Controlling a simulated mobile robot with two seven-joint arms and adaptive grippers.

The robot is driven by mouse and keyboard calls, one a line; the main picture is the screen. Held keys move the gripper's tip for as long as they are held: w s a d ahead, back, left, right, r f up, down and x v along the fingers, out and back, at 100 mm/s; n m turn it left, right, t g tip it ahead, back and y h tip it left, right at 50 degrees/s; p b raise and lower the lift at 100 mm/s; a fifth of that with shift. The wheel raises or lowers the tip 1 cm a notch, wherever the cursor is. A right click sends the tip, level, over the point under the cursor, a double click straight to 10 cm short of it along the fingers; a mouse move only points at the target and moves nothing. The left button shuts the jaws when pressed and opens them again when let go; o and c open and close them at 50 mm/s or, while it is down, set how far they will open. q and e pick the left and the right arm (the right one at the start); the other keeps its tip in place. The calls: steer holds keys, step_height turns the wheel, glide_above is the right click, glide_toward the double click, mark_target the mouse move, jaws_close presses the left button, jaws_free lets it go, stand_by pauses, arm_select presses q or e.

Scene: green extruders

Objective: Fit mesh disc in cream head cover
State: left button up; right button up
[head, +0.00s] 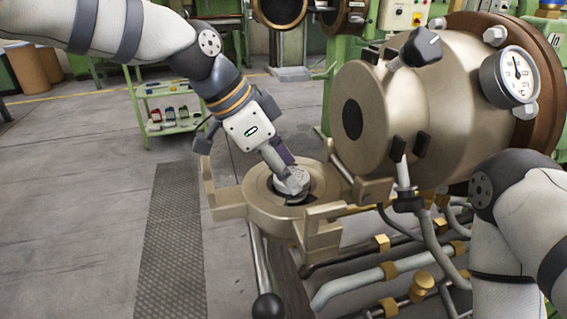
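The cream head cover (254,205) is a tan, swung-open ring with lugs and a round recess, lying roughly level at the middle of the head view. My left gripper (290,183) reaches down from the upper left, with its tip at the recess. A small light-grey piece shows at the tip; I cannot tell whether it is fingertips or part of a mesh disc. A dark round area (297,199) shows under the tip; whether this is the disc or the bare recess is unclear. The finger gap is hidden. My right arm shows at the lower right, its gripper out of view.
The big cream extruder head (385,115) with a round gauge (517,76) stands right of the cover. A lever with a black knob (268,306) hangs below the cover. Pipes with brass fittings (422,285) run at lower right. A green trolley (168,108) stands behind; the left floor is clear.

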arm_select(q)
steer(key=shift+f, duration=0.15)
stand_by(0.3)
steer(key=shift+f, duration=0.4)
